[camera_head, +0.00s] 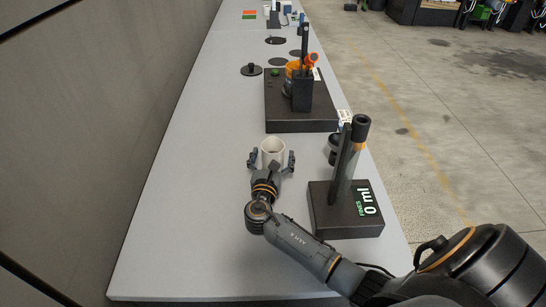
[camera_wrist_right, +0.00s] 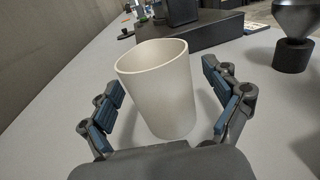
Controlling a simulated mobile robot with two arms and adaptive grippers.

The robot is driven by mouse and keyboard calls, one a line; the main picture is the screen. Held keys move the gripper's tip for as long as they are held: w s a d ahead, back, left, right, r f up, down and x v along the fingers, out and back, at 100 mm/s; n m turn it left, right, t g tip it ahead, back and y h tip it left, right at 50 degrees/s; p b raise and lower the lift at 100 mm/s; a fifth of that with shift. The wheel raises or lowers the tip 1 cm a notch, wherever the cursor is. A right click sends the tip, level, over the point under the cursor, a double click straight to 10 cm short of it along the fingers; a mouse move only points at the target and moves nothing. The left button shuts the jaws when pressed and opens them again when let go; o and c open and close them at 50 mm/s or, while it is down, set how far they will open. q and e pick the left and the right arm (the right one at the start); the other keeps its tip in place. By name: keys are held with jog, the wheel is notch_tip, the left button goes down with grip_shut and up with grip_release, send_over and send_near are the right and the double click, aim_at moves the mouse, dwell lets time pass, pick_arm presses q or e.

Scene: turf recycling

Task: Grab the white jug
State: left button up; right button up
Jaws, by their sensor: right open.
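The white jug (camera_head: 272,147) stands upright on the grey table in the head view. It looks like a plain, slightly tapered cup with an open top. It also shows large in the right wrist view (camera_wrist_right: 160,92), between the blue-padded fingers. My right gripper (camera_head: 271,160) is open, with one finger on each side of the jug. In the right wrist view (camera_wrist_right: 163,105) gaps show between both fingers and the jug's wall. The jug's lower front is partly hidden by the gripper in the head view. My left gripper is not in view.
A larger black base (camera_head: 298,120) with an orange item stands behind the jug. A dark funnel-shaped thing (camera_wrist_right: 294,50) is at right. The table's left side (camera_head: 180,200) is clear.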

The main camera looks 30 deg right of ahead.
jog(key=shift+r, duration=0.1)
jog(key=c, duration=1.4)
